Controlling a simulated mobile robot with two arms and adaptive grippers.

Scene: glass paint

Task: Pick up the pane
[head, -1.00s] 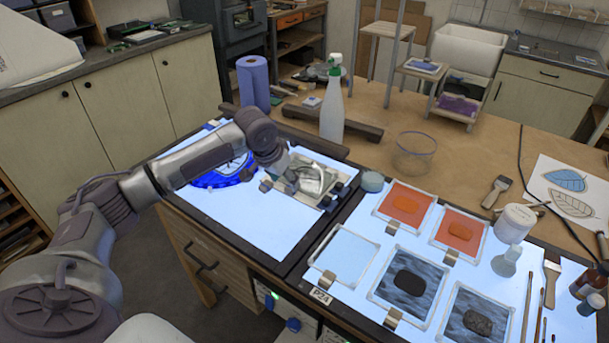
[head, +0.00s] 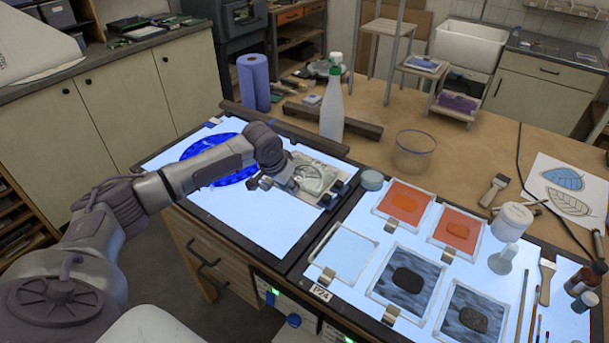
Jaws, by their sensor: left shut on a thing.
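My left gripper (head: 285,183) is at the right side of the left light table (head: 250,217). It is shut on the clear, greyish pane (head: 315,177), which shows a rounded pattern. The pane is at a holder with dark knobs (head: 338,187). The fingertips are small and partly hidden, and I cannot tell whether the pane is clear of the holder. My right gripper is not in view.
A blue round plate (head: 195,152) lies behind my left arm. The right light panel bears orange panes (head: 404,202), dark panes (head: 408,281) and a pale pane (head: 343,252). A spray bottle (head: 332,110), blue paper roll (head: 253,84) and glass bowl (head: 414,152) stand behind.

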